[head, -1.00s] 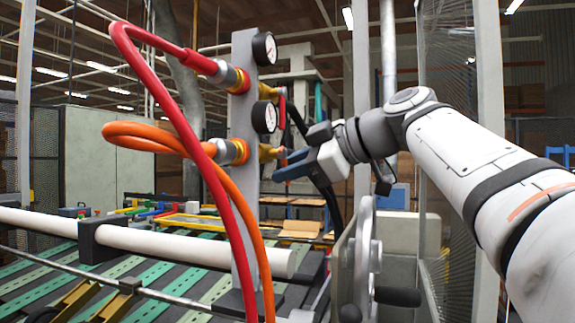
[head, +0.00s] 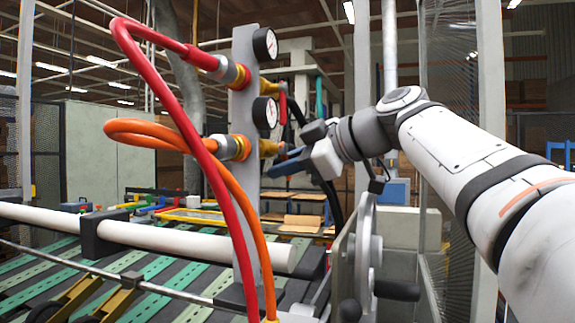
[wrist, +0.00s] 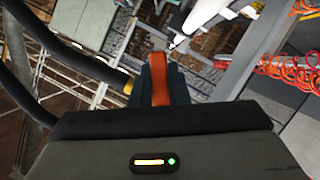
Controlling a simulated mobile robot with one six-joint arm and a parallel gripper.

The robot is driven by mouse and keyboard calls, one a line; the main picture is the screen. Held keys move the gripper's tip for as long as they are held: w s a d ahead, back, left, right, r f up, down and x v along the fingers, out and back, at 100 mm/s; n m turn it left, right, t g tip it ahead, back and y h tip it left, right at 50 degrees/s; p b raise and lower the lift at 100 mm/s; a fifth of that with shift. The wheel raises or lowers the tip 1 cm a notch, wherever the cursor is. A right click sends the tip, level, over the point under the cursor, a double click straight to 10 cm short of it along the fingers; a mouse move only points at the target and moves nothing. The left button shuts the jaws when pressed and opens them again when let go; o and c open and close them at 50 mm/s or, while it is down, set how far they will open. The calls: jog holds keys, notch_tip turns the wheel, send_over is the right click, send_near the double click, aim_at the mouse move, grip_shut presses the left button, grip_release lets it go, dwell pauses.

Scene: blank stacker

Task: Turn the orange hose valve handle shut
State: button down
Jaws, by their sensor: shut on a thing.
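The orange hose (head: 150,133) loops out from the lower fitting on the grey upright plate. A brass valve (head: 268,148) sits on the plate's right side at the same height. The orange valve handle (wrist: 159,75) stands between my jaws in the wrist view. In the head view my dark jaws and wrist mostly hide it, so its exact angle is unclear. My gripper (head: 283,166) is shut on the handle, just right of the plate; its jaws also show in the wrist view (wrist: 160,85), one on each side of the handle.
Above are a red hose (head: 150,75), a red valve handle (head: 283,106) and two gauges, the upper (head: 265,44) and the lower (head: 265,112). Dark hoses (wrist: 40,60) run close on the left in the wrist view. A grey handwheel (head: 366,255) stands below my arm.

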jog(key=shift+s+a+f+m+g+y+p, duration=0.15)
jog(key=shift+s+m+g+p, duration=0.2)
jog(key=shift+m+g, duration=0.6)
jog(key=shift+s+a+f+m+g+y+p, duration=0.2)
jog(key=shift+s+m+g, duration=0.3)
jog(key=shift+m, duration=0.75)
jog(key=shift+d, duration=0.1)
jog(key=c, duration=1.7)
grip_release()
jog(key=shift+r, duration=0.1)
jog(key=shift+b+v, duration=0.4)
jog(key=shift+v, duration=3.5)
jog(key=shift+w, duration=0.1)
